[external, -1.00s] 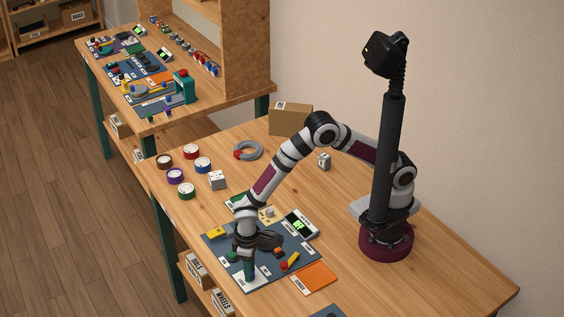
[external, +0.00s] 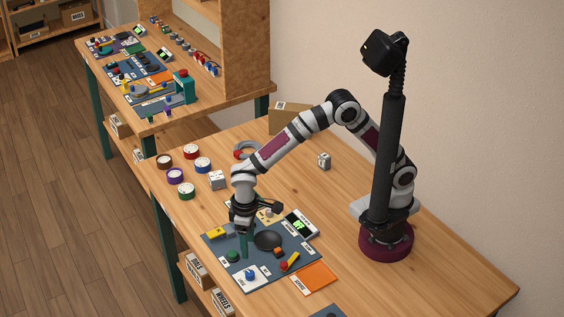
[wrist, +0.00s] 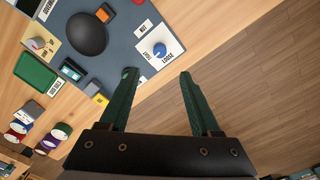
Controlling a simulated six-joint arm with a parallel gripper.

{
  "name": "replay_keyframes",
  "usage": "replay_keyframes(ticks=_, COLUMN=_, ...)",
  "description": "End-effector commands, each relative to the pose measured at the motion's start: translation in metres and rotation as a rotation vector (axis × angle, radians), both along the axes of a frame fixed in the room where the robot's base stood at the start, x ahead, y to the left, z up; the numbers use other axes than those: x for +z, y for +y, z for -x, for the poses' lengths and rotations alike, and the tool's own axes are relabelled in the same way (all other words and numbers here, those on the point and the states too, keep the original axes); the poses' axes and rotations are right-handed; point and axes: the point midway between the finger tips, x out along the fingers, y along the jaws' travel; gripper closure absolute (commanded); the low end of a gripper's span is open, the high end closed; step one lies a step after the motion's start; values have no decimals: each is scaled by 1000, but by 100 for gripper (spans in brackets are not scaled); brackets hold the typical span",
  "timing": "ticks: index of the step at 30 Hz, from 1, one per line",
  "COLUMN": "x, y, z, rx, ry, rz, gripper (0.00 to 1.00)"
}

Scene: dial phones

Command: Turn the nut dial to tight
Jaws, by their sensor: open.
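The nut dial is a blue knob (external: 250,274) on a white plate (external: 261,280) at the near corner of the blue-grey board. In the wrist view the blue knob (wrist: 160,50) sits on its white plate, with a "NUT" label beside it and "LOOSE" readable on the plate. The knob's exact pointing direction is too small to tell. My gripper (external: 245,255) is above the board, behind the dial and apart from it. In the wrist view its green fingers (wrist: 156,76) are spread with nothing between them; the dial lies beyond the tips.
A black dome (external: 268,240), a green knob (external: 233,256), a red button (external: 284,266) and a yellow block (external: 216,232) share the board. A lit display (external: 299,224) stands at its far side. An orange card (external: 314,278) lies to the right. The front table edge is close.

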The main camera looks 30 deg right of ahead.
Motion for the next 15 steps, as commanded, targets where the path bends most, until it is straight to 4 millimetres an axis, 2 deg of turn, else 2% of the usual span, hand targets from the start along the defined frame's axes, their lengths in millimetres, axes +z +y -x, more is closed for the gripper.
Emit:
replay_keyframes(ticks=3, x=26, y=1, z=0, rx=0, ry=-1, rz=-2, gripper=36)
replay_keyframes(ticks=6, x=39, y=0, z=0, rx=0, ry=-1, rz=-1, gripper=36)
replay_keyframes(ticks=15, x=44, y=0, z=0, rx=0, ry=0, rz=1, gripper=36)
